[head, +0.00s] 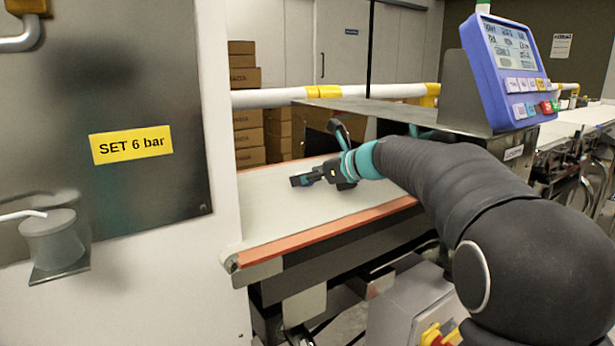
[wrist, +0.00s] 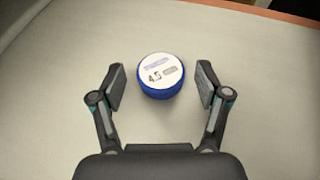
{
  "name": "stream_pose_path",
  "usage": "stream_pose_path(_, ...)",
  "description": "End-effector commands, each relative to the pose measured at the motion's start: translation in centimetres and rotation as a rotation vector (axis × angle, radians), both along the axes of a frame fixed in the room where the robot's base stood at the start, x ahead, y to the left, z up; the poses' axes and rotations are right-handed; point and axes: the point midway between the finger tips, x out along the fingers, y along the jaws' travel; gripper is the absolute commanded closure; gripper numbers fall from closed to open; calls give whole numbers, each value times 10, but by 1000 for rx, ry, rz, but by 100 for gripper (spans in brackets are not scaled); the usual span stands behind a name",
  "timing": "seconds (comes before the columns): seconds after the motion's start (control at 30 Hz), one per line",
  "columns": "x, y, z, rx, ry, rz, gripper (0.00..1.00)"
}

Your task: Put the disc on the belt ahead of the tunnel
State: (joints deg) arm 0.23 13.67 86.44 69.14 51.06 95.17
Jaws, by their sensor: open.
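The disc (wrist: 160,76) is a short blue cylinder with a white label on top, lying flat on the pale belt (wrist: 55,110) in the wrist view. My gripper (wrist: 161,80) is open, with one finger on each side of the disc and a gap on both sides. In the head view my gripper (head: 298,181) is low over the belt (head: 275,200). I cannot make out the disc there. The metal tunnel (head: 400,114) stands over the belt to the right, partly behind my arm.
A blue display unit (head: 505,70) stands on top of the tunnel. A white and yellow rail (head: 290,96) runs behind the belt, with stacked cartons (head: 246,130) beyond. An orange strip (head: 330,232) edges the belt's near side. A steel cabinet (head: 95,240) stands at left.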

Motion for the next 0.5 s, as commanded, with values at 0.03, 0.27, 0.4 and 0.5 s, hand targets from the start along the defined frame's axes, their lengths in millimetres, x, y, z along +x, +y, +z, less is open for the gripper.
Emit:
stream_pose_path(0.03, 0, 0, 4, 0, -1, 0, 24)
stream_pose_path(0.27, -18, -24, 15, -1, -3, -3, 24)
stream_pose_path(0.4, -35, -45, 27, 0, -2, -2, 24)
stream_pose_path(0.5, -46, -59, 34, 0, -1, -2, 24)
